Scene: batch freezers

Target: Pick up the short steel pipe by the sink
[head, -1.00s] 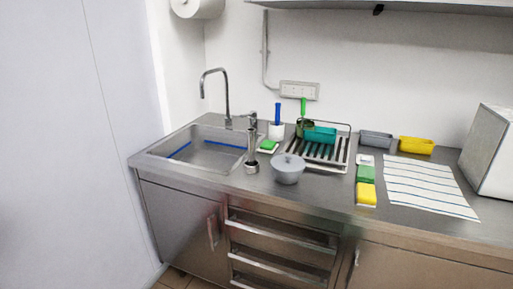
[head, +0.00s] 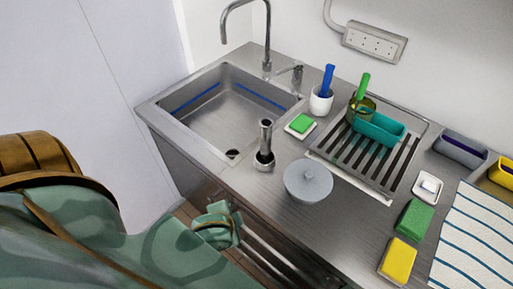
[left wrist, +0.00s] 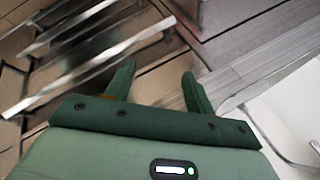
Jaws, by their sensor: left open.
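The short steel pipe (head: 265,140) stands upright on the counter at the sink's front right corner, with a wider dark-topped foot. The sink (head: 215,110) is empty. My left arm comes in from the left, with its green gripper (head: 218,226) low in front of the counter edge, apart from the pipe and nearer to me. In the left wrist view the left gripper (left wrist: 158,88) is open and empty, over cabinet fronts and the counter edge; the pipe does not show there. My right gripper is not in view.
A green sponge on a dish (head: 301,124), a white cup with a blue brush (head: 321,102) and a drying rack (head: 375,175) are behind. The tap (head: 267,35) rises behind the sink.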

